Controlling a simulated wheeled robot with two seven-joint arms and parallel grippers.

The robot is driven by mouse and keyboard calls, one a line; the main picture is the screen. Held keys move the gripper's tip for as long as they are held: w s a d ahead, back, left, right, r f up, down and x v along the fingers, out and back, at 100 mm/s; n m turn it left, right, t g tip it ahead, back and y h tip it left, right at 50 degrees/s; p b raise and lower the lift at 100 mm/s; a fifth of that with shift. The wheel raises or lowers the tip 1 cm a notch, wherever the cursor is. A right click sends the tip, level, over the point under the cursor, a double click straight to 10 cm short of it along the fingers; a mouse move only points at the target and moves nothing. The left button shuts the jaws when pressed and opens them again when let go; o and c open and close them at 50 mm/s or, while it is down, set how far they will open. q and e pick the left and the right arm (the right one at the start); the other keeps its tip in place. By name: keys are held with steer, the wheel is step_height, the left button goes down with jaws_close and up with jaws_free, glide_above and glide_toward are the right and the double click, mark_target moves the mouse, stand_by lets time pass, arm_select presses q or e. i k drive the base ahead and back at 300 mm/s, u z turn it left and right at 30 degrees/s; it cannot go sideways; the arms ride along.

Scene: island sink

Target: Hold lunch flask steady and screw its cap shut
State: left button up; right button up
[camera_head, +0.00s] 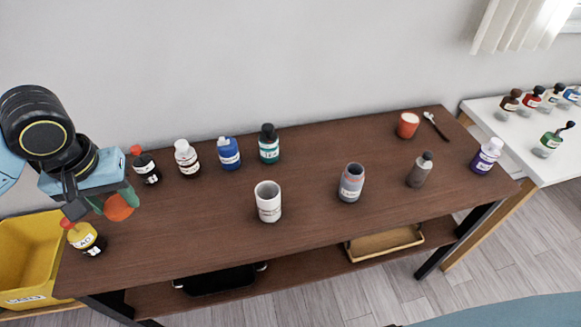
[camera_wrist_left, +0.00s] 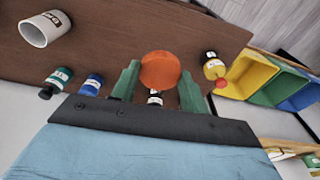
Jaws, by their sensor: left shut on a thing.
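An orange round cap (camera_head: 118,208) is in my left gripper (camera_head: 97,204), above the table's left end and well away from the flask. In the left wrist view the cap (camera_wrist_left: 160,70) sits between the green fingertips of the left gripper (camera_wrist_left: 160,86), which are shut on it. My right gripper is not in view.
A white mug (camera_head: 268,203) stands between the left gripper and the flask. Several bottles line the back, such as a blue one (camera_head: 229,154). A yellow bottle (camera_head: 86,238) is just below the left gripper. A grey bottle (camera_head: 419,171) stands right of the flask. Yellow bin (camera_head: 30,298) at left.

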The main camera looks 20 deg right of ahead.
mark_target(352, 180)
steer(key=k, duration=0.2)
steer(key=u, duration=0.85)
steer(key=i, duration=0.95)
steer(key=z, duration=2.7)
